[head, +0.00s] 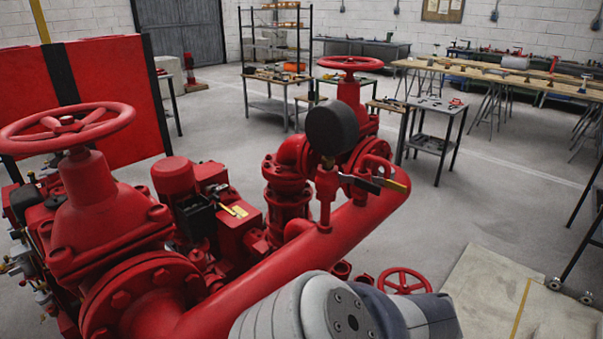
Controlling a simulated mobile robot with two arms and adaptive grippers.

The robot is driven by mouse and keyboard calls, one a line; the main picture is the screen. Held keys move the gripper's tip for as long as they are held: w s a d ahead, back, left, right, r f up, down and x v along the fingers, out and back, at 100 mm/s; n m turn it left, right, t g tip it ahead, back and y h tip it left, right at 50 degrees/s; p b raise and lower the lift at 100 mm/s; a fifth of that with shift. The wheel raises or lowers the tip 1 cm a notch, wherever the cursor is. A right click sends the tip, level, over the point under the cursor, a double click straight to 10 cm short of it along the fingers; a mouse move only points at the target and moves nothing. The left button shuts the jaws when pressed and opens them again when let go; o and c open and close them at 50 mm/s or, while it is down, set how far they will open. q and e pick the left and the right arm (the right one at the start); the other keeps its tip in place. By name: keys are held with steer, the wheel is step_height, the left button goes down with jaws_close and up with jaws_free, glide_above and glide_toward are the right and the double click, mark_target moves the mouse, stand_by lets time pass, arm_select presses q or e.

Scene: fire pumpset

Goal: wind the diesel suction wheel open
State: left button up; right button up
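Three red handwheels show on the red pumpset. A large one (68,125) lies flat on top of a big flanged valve at the left. Another (349,63) sits flat on a valve further back, behind a dark round gauge (333,131). I cannot tell from this view which is the diesel suction wheel. A grey and white link of my own arm covers the bottom middle. Neither gripper shows, and no hand is seen on any of the three wheels.
A red cabinet (110,85) stands behind the left valve. Small work tables (440,104), a shelf rack (275,35) and long benches (510,75) stand further back. The grey floor right of the pipe is open.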

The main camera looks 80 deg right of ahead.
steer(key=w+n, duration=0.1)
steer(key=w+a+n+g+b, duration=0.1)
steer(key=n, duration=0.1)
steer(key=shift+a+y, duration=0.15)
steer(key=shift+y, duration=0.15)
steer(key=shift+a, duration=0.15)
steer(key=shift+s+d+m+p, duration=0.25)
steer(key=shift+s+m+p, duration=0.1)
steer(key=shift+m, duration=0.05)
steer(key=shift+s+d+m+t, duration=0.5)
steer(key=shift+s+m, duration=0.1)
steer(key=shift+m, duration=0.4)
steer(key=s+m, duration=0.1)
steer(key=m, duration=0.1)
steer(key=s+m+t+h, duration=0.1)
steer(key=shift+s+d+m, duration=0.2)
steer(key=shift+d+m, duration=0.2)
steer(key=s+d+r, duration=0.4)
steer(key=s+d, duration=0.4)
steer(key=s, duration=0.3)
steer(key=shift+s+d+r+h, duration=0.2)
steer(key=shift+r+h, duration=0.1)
